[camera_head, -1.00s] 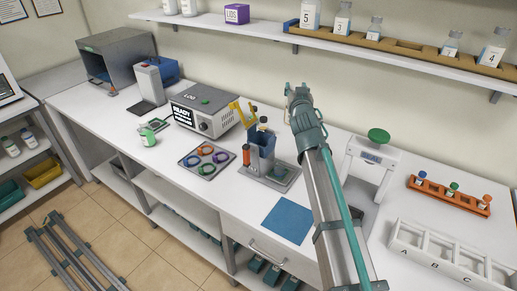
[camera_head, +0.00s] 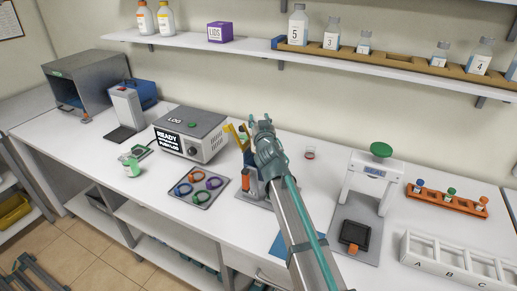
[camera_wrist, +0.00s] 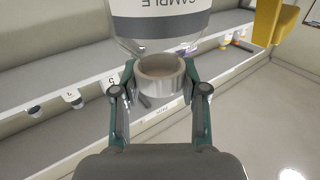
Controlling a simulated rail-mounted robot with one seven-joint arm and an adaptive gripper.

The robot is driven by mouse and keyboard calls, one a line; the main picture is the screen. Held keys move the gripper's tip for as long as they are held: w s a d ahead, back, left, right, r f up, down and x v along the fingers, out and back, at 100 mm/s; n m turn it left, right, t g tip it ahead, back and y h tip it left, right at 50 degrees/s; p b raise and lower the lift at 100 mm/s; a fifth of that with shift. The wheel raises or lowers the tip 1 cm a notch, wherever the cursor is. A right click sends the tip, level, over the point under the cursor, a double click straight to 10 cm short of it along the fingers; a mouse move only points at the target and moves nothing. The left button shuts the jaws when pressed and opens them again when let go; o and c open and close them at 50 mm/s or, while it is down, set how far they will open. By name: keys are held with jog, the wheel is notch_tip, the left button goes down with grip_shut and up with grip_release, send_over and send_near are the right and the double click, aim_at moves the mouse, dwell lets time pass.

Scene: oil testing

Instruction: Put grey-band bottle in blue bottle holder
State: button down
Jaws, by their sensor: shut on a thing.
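In the wrist view, the grey-band bottle (camera_wrist: 160,28) is clear, with a dark grey band and the word SAMPLE upside down. My gripper (camera_wrist: 160,78) is shut on its pale ring-shaped neck or cap. In the head view, my gripper (camera_head: 262,122) is over the middle of the bench, and the bottle cannot be made out there.
A grey box with a READY screen (camera_head: 190,136) and a tray of coloured rings (camera_head: 198,187) are left of my arm. A white press (camera_head: 372,180), an orange rack (camera_head: 452,200) and a white A-B-C rack (camera_head: 450,262) are right. A shelf (camera_head: 240,45) carries numbered bottles.

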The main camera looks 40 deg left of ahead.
notch_tip(320, 180, down, 10)
jog(key=b, duration=0.5)
jog(key=shift+a+f, duration=0.1)
jog(key=shift+f, duration=0.05)
jog(key=c, duration=0.6)
grip_release()
jog(key=b+v, duration=0.2)
jog(key=v, duration=1)
jog(key=shift+s, duration=0.1)
